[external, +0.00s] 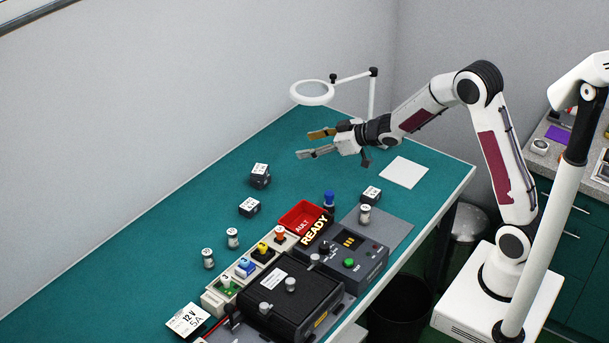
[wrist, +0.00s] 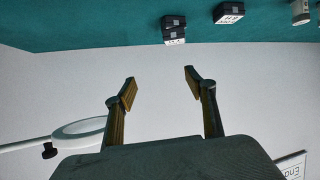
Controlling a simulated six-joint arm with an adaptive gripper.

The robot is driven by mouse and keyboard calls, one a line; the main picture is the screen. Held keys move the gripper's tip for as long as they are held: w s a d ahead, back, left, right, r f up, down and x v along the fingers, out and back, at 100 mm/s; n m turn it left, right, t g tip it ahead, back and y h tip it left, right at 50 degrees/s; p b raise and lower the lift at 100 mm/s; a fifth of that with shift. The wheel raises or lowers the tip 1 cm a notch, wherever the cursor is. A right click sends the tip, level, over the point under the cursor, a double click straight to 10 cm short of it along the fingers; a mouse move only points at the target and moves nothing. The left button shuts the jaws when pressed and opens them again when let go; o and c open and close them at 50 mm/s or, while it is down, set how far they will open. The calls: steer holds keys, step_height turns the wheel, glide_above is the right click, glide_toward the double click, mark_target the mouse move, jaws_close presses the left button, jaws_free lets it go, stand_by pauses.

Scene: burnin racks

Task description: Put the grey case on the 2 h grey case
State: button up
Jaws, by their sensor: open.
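Several small dark grey cases with white labels are on the green bench. At the back left, what looks like two cases form a stack (external: 260,177); the stack also shows at the top of the wrist view (wrist: 174,30). Another grey case (external: 249,208) lies in front of the stack, and one more grey case (external: 371,194) sits right of the red tray. The labels are too small to read surely, so I cannot tell which is 2 h. My gripper (external: 307,145) is open and empty, raised above the bench's far part, apart from every case. Its fingers (wrist: 159,77) show nothing between them.
A ring magnifier lamp (external: 312,92) stands behind my gripper. A red tray (external: 296,216), a black case-like unit (external: 290,297), a control box (external: 352,268) and coloured switches fill the front. Small metal cylinders (external: 208,258) stand nearby. A white square (external: 404,172) lies right; the back left bench is clear.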

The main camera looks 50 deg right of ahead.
steer(key=s+d+r+m+g+h, duration=0.1)
steer(key=s+d+r+h, duration=0.1)
steer(key=s+r, duration=0.5)
steer(key=s+d+r+m+g+h, duration=0.1)
steer(key=s+d+r+m+h, duration=0.15)
steer(key=s, duration=0.85)
steer(key=s+a+g+y, duration=0.1)
steer(key=s+a+g, duration=0.1)
steer(key=s, duration=1.1)
steer(key=s+a+f+g+y, duration=0.1)
steer(key=s+a, duration=0.3)
steer(key=s, duration=1)
steer(key=shift+g, duration=0.9)
